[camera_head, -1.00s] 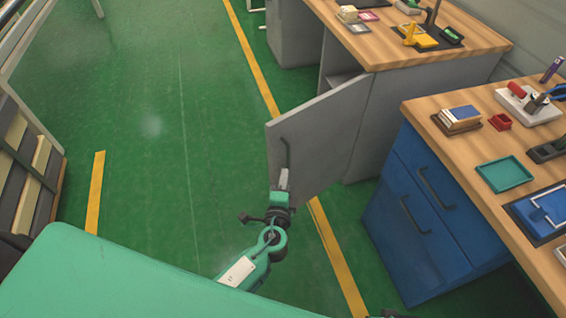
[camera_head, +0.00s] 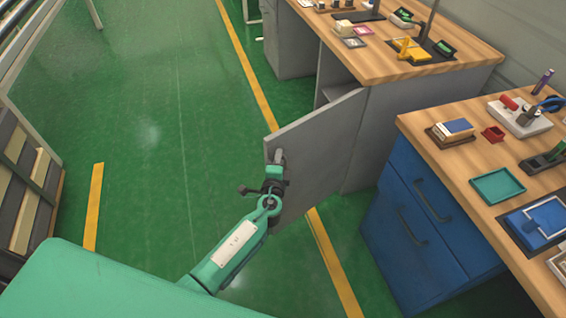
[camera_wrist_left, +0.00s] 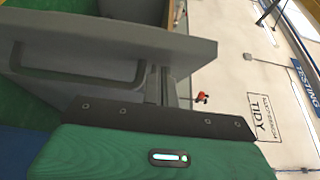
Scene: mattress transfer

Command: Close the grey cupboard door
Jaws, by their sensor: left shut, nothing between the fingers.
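The grey cupboard door (camera_head: 325,150) stands open, sticking out from the grey cupboard (camera_head: 385,125) under the wooden worktop. A shelf shows in the gap behind it. My left gripper (camera_head: 279,157) is shut and empty, at the door's free edge in the head view. It hides the handle there; I cannot tell whether it touches the door. In the left wrist view the door (camera_wrist_left: 120,35) and its dark bar handle (camera_wrist_left: 80,75) are at upper left, with the fingers (camera_wrist_left: 160,85) beside the handle. My right gripper is out of view.
A blue drawer cabinet (camera_head: 410,235) stands right of the door under a second wooden bench (camera_head: 470,165) with trays and tools. Green floor with yellow lines is clear to the left. A slatted rack (camera_head: 25,175) is at the far left.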

